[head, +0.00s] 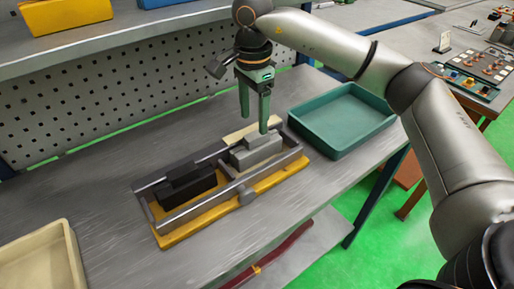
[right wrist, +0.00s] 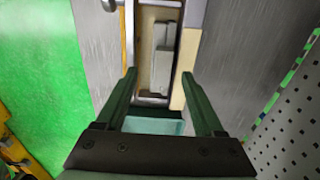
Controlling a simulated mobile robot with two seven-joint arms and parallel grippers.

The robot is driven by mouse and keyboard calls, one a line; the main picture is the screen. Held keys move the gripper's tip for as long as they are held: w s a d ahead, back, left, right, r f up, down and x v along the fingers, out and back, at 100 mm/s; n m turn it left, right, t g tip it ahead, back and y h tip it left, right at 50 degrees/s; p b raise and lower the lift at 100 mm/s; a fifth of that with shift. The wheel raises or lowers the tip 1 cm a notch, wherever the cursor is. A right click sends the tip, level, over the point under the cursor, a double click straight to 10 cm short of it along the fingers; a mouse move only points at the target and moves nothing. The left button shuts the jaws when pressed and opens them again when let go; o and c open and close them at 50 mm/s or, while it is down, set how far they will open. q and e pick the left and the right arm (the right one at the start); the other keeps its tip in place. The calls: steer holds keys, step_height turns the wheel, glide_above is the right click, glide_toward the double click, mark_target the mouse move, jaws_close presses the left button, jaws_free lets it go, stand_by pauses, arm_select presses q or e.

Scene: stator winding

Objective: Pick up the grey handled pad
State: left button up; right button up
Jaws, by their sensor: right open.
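The grey handled pad (head: 257,150) sits in the right part of a yellow-based metal frame (head: 182,231) on the workbench. It also shows in the right wrist view (right wrist: 161,72), between and beyond my fingers. A black handled pad (head: 185,184) lies in the left part of the same frame. My right gripper (head: 254,118) is open and empty, its green fingers pointing down above the grey pad; in the head view one fingertip overlaps the pad's far right end. I cannot tell whether it touches. My left gripper is not in view.
A green tray (head: 343,152) stands right of the frame, close to it. A beige tray (head: 72,262) is at the front left. A perforated panel (head: 110,105) and a shelf with a yellow bin (head: 66,17) rise behind. Bare bench lies left of the frame.

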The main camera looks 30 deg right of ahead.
mark_target(257, 134)
steer(key=f, duration=0.3)
steer(key=d+f, duration=0.1)
steer(key=shift+w+d+f, duration=0.1)
steer(key=shift+w+f, duration=0.1)
steer(key=shift+w, duration=0.15)
steer(key=shift+f, duration=0.45)
jaws_close()
steer(key=shift+r, duration=0.1)
stand_by(0.6)
